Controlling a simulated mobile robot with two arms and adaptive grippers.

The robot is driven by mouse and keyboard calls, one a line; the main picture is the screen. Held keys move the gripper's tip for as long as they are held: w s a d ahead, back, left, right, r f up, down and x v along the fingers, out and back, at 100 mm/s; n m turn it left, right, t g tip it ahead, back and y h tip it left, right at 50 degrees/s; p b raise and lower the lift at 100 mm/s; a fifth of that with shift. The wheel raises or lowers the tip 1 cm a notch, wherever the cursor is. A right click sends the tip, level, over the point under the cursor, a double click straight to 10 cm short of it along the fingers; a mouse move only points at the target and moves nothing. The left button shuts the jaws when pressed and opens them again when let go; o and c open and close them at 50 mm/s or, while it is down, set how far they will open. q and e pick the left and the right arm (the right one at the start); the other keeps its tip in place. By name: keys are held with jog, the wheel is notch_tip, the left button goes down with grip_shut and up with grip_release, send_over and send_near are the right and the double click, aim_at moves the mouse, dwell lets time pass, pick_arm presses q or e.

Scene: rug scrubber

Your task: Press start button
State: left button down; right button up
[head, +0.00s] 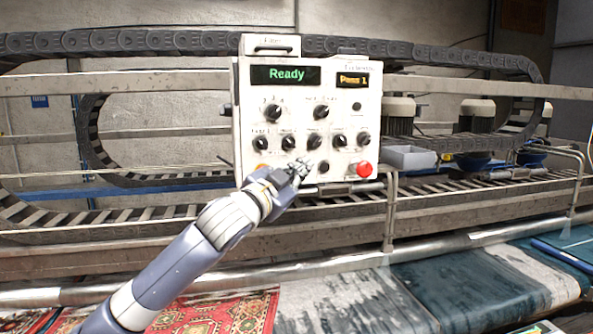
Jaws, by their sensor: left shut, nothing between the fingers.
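The white control panel (340,102) stands upright in the middle of the head view. Its left display (286,75) reads "Ready" in green and its right display (358,80) reads "Pass 1" in yellow. Several black knobs cover its face. A red round button (364,169) is at the lower right, and a dark round button (324,166) is left of it. An orange button (262,168) shows partly at the lower left, beside my arm. My left gripper (301,169) is shut and empty, in front of the panel's lower edge. Whether it touches the panel cannot be told. No button is labelled start legibly.
Metal rails (480,87) and a black cable chain (180,42) run behind the panel. A grey bin (411,157) is at its right. Below lie a red patterned rug (235,312) and a blue-grey rug (470,290). A metal bar crosses in front of the machine.

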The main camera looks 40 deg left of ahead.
pick_arm(q)
jog(key=shift+a, duration=0.1)
jog(key=shift+w+a, duration=0.25)
jog(key=shift+w, duration=0.05)
